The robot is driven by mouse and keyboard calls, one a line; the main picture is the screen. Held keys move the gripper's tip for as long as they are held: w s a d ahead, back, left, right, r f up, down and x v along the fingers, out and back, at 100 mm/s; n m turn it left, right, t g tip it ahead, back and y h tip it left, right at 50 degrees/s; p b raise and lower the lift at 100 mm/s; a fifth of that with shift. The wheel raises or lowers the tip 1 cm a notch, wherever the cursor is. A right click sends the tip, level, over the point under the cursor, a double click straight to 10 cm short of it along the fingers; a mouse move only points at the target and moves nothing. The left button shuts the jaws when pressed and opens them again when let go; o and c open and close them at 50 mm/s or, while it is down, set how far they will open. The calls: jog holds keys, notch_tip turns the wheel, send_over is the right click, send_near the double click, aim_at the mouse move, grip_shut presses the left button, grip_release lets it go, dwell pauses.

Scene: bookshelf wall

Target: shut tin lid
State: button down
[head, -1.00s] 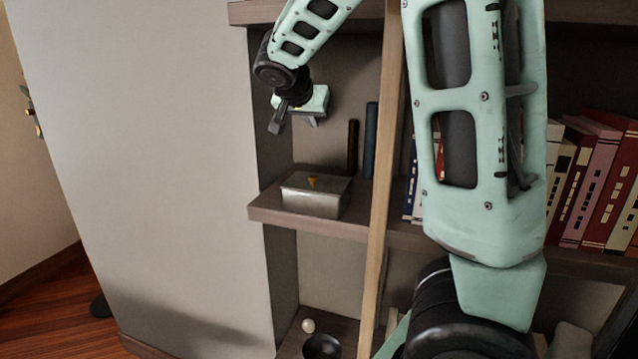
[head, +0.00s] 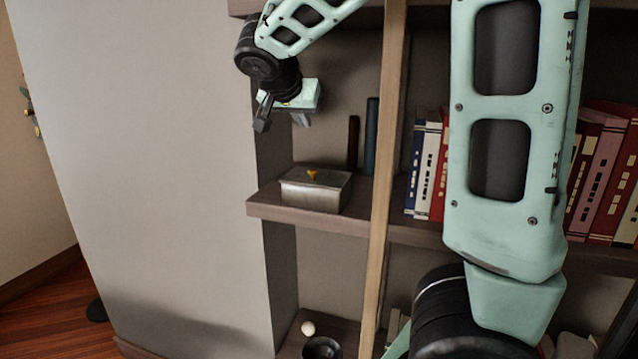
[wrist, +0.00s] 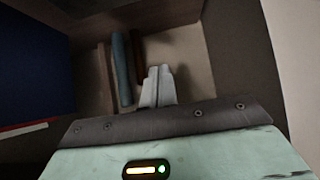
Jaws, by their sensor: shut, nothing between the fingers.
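The tin (head: 312,197) is a grey metal box on the middle shelf at the left end of the bookcase. The lid looks about level; a small gap cannot be told at this size. My gripper (head: 263,122) hangs above and a little left of the tin, apart from it. In the wrist view my gripper (wrist: 158,72) shows its two fingers together with nothing between them. The tin does not show in the wrist view.
Two dark upright books (head: 371,137) stand behind the tin, also in the wrist view (wrist: 122,68). A wooden upright (head: 381,215) stands right of it. A bowl (head: 322,347) and a white ball (head: 308,328) are below. Free air lies above the tin.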

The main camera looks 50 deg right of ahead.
jog(key=s+a+b, duration=0.2)
jog(key=a, duration=0.4)
jog(key=shift+s+b, duration=0.25)
jog(key=shift+b, duration=0.05)
dwell(0.6)
jog(key=s+a+f+n+y, duration=0.3)
jog(key=a+f+n, duration=0.25)
jog(key=a, duration=0.25)
jog(key=s+a+f+n+y, duration=0.2)
jog(key=a+f+n, duration=0.2)
jog(key=a+f, duration=0.4)
jog(key=s+a+f+n+g+y, duration=0.2)
jog(key=s+a+f+n, duration=0.2)
jog(key=s+a, duration=0.3)
jog(key=s+a+f+n+g+y+p, duration=0.1)
jog(key=s+a+f+n, duration=0.4)
jog(key=s, duration=0.5)
jog(key=a+n+g+y, duration=0.1)
jog(key=a+n, duration=0.1)
jog(key=a, duration=0.1)
jog(key=shift+y, duration=0.4)
